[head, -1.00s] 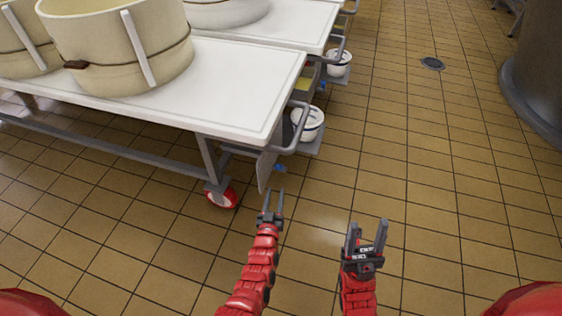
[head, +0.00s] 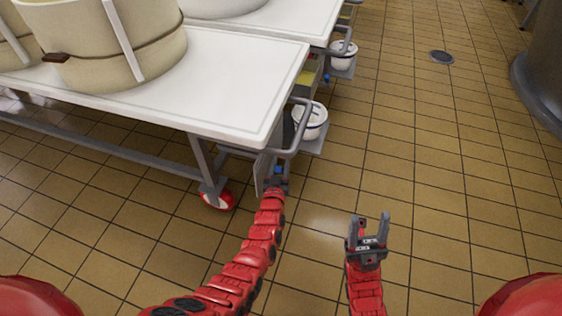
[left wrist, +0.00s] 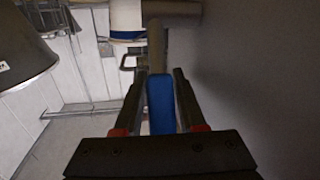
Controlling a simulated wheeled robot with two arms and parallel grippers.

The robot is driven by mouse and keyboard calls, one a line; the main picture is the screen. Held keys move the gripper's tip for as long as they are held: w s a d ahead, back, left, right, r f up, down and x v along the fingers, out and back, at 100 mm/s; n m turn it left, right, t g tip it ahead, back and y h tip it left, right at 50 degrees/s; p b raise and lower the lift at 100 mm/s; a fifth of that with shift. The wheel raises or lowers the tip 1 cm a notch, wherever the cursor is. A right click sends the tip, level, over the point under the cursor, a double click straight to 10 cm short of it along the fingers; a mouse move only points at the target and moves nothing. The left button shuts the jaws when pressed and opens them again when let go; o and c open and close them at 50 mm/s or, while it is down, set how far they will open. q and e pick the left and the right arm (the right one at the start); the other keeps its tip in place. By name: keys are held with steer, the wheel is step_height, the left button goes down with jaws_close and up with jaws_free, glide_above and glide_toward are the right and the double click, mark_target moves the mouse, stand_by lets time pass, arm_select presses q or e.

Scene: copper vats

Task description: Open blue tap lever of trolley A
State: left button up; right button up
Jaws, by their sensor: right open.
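The blue tap lever (head: 278,169) of the near trolley shows in the head view below the trolley's front corner, just beyond my left gripper (head: 276,183). In the left wrist view the blue lever (left wrist: 161,103) lies lengthwise between the two fingers of my left gripper (left wrist: 160,75). The fingers stand apart around it, with narrow gaps seen on both sides. A pale metal pipe shows beyond the lever. My right gripper (head: 371,222) is open and empty above the floor, to the right of the trolley.
A red wheel (head: 219,199) is to the left.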

arm_select(q)
jaws_close()
stand_by(1.3)
